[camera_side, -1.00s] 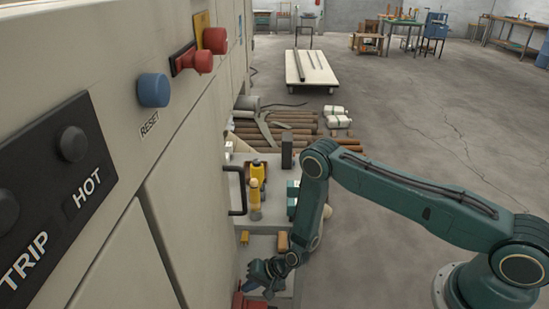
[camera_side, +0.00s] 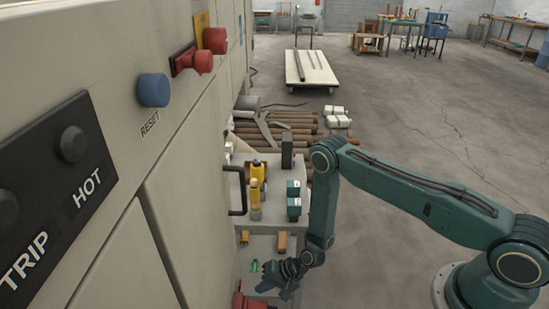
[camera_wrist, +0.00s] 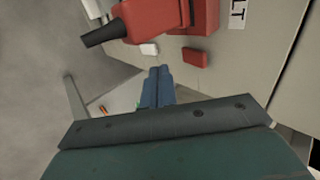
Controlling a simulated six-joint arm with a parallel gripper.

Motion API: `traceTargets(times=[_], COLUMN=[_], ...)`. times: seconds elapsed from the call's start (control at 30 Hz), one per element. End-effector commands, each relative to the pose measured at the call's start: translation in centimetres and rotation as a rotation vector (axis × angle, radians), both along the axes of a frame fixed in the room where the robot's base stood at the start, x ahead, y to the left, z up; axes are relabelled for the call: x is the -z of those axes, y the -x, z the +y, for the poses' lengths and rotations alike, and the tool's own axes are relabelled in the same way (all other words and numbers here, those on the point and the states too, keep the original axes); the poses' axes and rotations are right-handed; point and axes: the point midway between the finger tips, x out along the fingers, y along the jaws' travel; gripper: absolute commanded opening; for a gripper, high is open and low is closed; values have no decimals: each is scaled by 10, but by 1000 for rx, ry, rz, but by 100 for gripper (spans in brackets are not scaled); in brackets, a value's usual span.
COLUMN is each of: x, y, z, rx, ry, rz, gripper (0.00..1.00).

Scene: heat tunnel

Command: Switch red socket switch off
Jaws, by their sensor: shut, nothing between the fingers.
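A red socket (camera_wrist: 206,18) is on the pale cabinet wall at the top of the wrist view. A red plug (camera_wrist: 150,18) with a black cable end sits beside it. A small red block (camera_wrist: 195,57), apparently the switch, is on the wall just below the socket; its on or off position cannot be told. My gripper (camera_wrist: 159,70) is shut and empty, with blue fingertips below and left of this block, apart from it in the picture. In the side view my gripper (camera_side: 266,286) is low, right of the red fitting (camera_side: 246,301), which is cut by the frame's bottom edge.
A small white piece (camera_wrist: 149,48) lies left of the red block. Along the cabinet are a blue RESET button (camera_side: 154,90), a red knob (camera_side: 195,60) and a black handle (camera_side: 237,191). A bench (camera_side: 262,240) with yellow and teal items stands behind my gripper.

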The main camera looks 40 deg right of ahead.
Motion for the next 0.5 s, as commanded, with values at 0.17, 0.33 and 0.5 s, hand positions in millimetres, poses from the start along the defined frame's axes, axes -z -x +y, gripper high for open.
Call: traceTargets(times=[0.17, 0.33, 0.5], x=[-14, -27, -38], y=[14, 30, 44], z=[-15, -30, -45], rx=[3, 4, 4], ry=[0, -1, 0], rz=[0, 1, 0], gripper=[0, 0, 0])
